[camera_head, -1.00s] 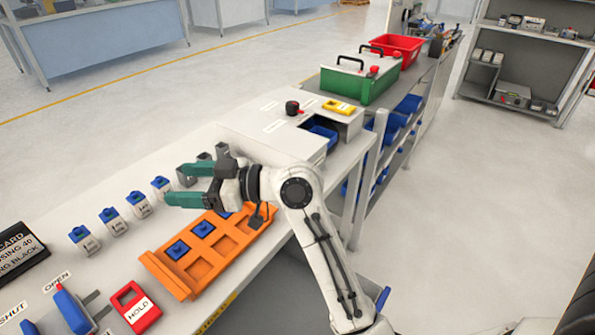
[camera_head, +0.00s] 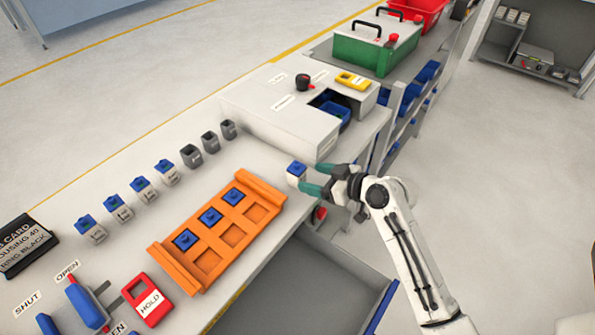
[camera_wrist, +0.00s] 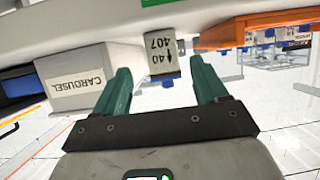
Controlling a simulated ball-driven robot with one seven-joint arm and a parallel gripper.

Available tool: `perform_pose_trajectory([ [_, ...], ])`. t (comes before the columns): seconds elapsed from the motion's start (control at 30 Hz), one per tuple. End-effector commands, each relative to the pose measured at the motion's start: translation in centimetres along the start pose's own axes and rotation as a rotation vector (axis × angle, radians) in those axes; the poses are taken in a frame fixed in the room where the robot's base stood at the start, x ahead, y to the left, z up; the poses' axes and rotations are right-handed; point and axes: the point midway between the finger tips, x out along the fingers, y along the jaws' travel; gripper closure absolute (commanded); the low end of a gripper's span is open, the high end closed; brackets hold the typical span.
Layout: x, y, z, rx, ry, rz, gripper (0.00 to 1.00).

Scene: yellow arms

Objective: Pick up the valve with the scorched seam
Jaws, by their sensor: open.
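A small pale valve with a blue cap (camera_head: 296,171) stands near the table's edge by the carousel housing. In the wrist view this valve (camera_wrist: 161,48) appears upside down, with "407" and "40" on its pale face. My gripper (camera_head: 308,179) is open and level with it. In the wrist view my gripper's teal fingers (camera_wrist: 160,72) point at the valve, which shows between their tips; I cannot tell whether they touch it. Several similar blue-capped valves (camera_head: 118,208) stand in a row at the left. I can make out no scorched seam on any.
An orange rack (camera_head: 252,187) holds three blue-topped pieces and has empty pockets. Dark grey cups (camera_head: 210,142) stand behind it. The white carousel housing (camera_head: 262,125) is beyond the valve. A red HOLD block (camera_head: 147,300) is at front left. A grey open bin (camera_head: 300,280) lies below the table edge.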

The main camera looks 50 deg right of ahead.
Motion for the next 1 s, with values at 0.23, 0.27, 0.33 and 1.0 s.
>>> perform_pose_trajectory([
  [0.23,1.8,-0.1,-0.3,0.002,0.000,-0.002,0.28],
  [0.27,2.1,-0.2,-0.4,0.001,0.001,-0.003,0.28],
  [0.33,3.1,-0.3,-0.6,0.002,0.001,-0.003,0.28],
  [1.0,6.3,-0.3,-0.3,0.000,0.000,0.000,0.41],
])
